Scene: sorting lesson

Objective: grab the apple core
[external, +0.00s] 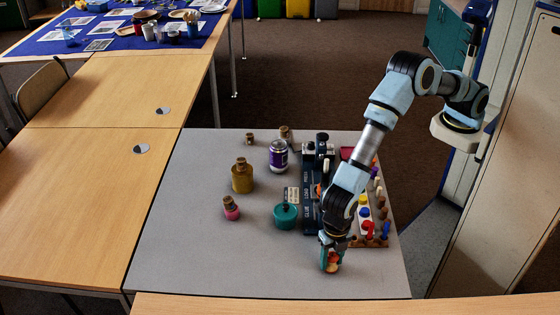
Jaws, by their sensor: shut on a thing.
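My gripper (331,252) points down at the front right of the grey table, below the end of my arm. It is shut on a small red and cream thing, which looks like the apple core (332,264). The fingers cover much of it, and only its lower part shows between them. It is at or just above the table top; I cannot tell whether it touches.
A dark block with lettering (309,205) and a board with coloured pegs (377,242) stand close behind my gripper. The front left of the table is clear.

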